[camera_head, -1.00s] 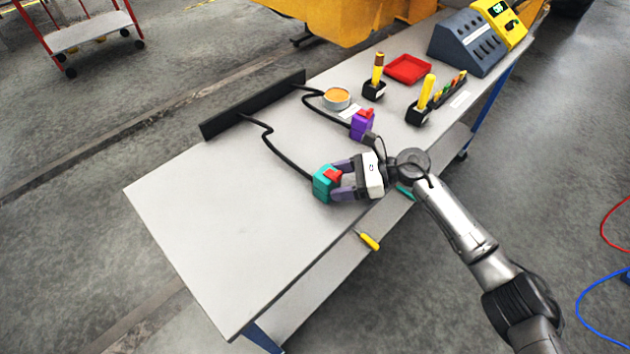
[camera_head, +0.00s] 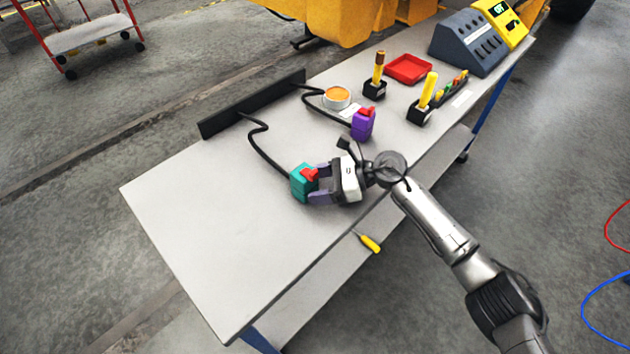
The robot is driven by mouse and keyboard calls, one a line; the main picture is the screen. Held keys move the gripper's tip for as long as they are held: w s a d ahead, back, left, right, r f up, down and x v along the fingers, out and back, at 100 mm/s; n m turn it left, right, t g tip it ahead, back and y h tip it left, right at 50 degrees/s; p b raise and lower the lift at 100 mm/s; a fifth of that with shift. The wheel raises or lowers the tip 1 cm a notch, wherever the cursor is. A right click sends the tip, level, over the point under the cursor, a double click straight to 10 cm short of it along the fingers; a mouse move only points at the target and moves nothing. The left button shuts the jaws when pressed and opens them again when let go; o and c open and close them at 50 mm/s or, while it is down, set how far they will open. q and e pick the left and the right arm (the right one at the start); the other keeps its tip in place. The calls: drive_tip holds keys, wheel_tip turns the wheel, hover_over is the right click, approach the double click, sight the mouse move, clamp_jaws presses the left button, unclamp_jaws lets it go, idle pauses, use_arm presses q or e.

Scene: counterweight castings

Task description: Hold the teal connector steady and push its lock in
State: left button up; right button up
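The teal connector (camera_head: 301,187) is at the middle of the bench, on the end of a black cable. Its red lock (camera_head: 310,174) stands out at the top, toward my gripper. My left gripper is not in view.
A purple connector (camera_head: 362,125) with a red lock stands behind on another cable. A tin (camera_head: 337,97), a red tray (camera_head: 408,69), black holders with yellow-handled tools and a grey device (camera_head: 467,45) are farther back. A yellow-handled tool (camera_head: 369,243) lies below. The bench's left front (camera_head: 215,235) is clear.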

clamp_jaws()
idle(0.4)
drive_tip(key=c, duration=1.1)
unclamp_jaws()
drive_tip(key=o, duration=1.5)
drive_tip(key=shift+r, duration=0.1)
